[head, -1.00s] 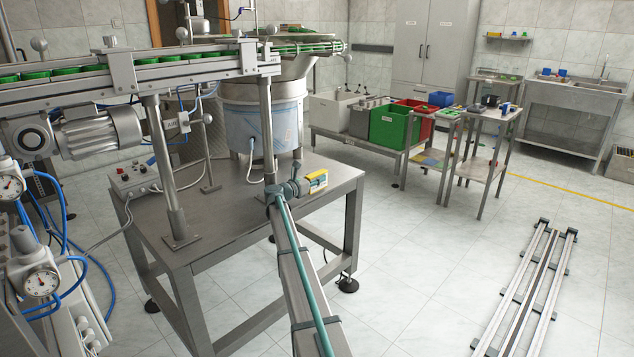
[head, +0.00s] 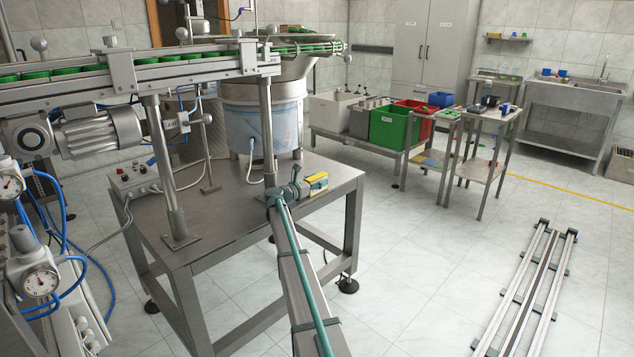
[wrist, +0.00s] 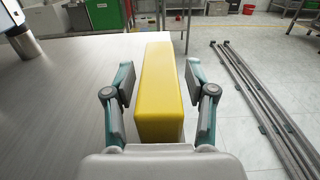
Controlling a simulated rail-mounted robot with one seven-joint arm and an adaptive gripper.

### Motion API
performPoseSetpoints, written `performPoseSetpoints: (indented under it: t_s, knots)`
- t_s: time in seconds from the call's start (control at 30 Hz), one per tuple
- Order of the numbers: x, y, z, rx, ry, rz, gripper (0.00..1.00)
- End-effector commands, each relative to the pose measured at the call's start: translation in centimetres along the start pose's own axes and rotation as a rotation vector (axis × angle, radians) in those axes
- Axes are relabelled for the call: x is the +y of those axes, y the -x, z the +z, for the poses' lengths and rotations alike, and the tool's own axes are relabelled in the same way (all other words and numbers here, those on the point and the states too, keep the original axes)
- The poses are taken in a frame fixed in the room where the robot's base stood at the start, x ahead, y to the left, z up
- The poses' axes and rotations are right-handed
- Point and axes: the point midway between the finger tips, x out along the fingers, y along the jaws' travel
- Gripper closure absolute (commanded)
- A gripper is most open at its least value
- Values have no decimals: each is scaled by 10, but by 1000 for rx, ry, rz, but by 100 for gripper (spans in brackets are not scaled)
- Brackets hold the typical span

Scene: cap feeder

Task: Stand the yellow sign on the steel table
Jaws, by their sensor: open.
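The yellow sign (head: 317,181) is on the steel table (head: 222,211), close to its right edge, beside my gripper (head: 293,187). In the wrist view the yellow sign (wrist: 159,88) shows as a long yellow block between the two fingers of my gripper (wrist: 159,88). The fingers are open, with a gap visible on both sides of the sign. The steel table (wrist: 75,100) fills the left of the wrist view. The sign's underside is hidden, so I cannot tell how it meets the table top.
The feeder bowl (head: 262,125) and a conveyor post (head: 165,170) stand on the table behind and left of my gripper. A control box (head: 133,179) sits at the table's left. Floor to the right is open, with metal rails (head: 530,285) lying on it.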

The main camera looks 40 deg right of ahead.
Motion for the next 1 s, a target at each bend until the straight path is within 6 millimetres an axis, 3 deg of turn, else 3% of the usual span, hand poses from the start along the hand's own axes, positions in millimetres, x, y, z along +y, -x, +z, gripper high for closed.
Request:
performPoseSetpoints:
  t_s: [0.17,0.6,0.8,1.0]
  knots:
    - [-1,15,2,0,0,1,45]
    - [-1,96,2,0,0,2,45]
    - [0,116,2,0,0,0,45]
    - [0,121,2,0,0,0,45]
